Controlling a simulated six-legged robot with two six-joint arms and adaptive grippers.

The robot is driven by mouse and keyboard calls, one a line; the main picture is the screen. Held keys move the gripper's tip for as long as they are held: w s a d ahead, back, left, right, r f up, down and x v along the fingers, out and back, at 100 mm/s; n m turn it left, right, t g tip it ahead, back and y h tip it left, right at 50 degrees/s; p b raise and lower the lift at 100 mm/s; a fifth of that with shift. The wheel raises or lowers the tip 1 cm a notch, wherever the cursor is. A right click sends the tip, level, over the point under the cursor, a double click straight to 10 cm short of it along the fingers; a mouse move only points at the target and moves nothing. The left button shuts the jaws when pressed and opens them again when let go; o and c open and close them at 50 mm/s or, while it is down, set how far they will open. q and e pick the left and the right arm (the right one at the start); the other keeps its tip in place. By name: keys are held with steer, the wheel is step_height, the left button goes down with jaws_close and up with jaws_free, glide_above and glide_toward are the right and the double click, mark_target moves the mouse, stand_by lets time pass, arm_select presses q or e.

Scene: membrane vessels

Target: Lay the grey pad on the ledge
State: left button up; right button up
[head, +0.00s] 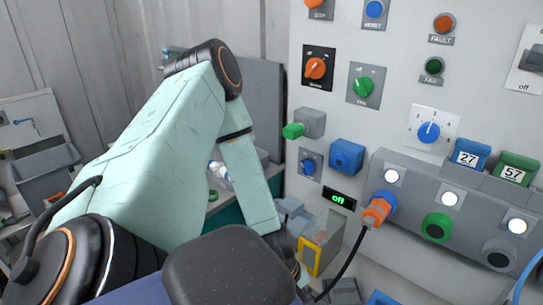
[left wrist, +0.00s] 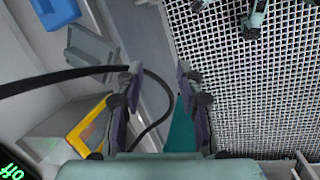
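My left gripper (left wrist: 163,80) is open in the left wrist view, with a clear gap between its two fingers and nothing held. In the head view my left arm reaches down toward the foot of the panel, and its fingers are mostly hidden. A flat grey piece (left wrist: 92,46) lies up and left of the fingers in the left wrist view; I cannot tell if it is the grey pad. It seems to show as a grey piece (head: 345,292) at the bottom of the head view. I cannot make out the ledge for certain. My right gripper is out of view.
A black cable (head: 345,263) hangs from an orange plug (head: 377,210) and passes behind the fingers in the left wrist view. A yellow-edged box (left wrist: 78,138) stands left of them. The control panel (head: 400,90) rises at the right. Mesh (left wrist: 260,90) lies at the wrist view's right.

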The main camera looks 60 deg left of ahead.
arm_select(q)
steer(key=s+d+f+m+g+y, duration=0.1)
steer(key=s+d+m, duration=0.3)
steer(key=s+m, duration=0.3)
steer(key=s+d+f+m+g, duration=0.1)
steer(key=s+d+m, duration=0.3)
steer(key=s+m, duration=0.3)
steer(key=m, duration=0.2)
steer(key=shift+d+f+m+g+y, duration=0.3)
steer(key=shift+d+f+y, duration=0.1)
